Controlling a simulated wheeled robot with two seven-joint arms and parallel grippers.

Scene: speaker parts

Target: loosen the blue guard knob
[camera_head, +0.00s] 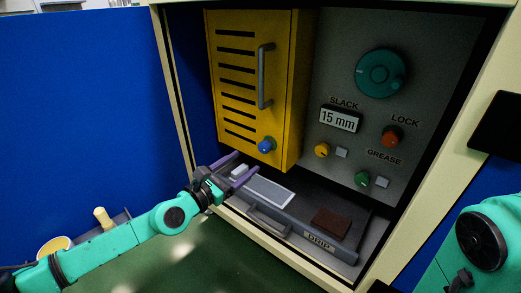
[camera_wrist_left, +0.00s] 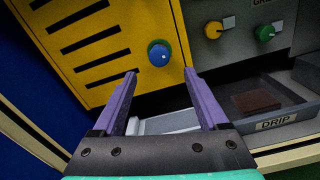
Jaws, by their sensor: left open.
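The blue guard knob (camera_head: 266,146) sits low on the front of the yellow slotted guard (camera_head: 235,85), which has a grey vertical handle (camera_head: 265,76). In the left wrist view the blue knob (camera_wrist_left: 159,54) shows ahead of the fingertips, a little above the gap between them, with a white mark on its face. My left gripper (camera_head: 234,168) is open, its purple fingers pointing toward the cabinet, below and left of the knob and not touching it. It also shows in the left wrist view (camera_wrist_left: 160,74). My right gripper is out of view; only part of my right arm shows.
Right of the guard, a grey panel (camera_head: 340,75) carries a large teal dial (camera_head: 381,74), a red knob (camera_head: 392,136), a yellow knob (camera_head: 321,150) and a green knob (camera_head: 362,179). Below is the drip tray (camera_head: 319,241) with a brown block (camera_head: 331,222). The cream cabinet frame (camera_head: 176,90) edges the opening.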

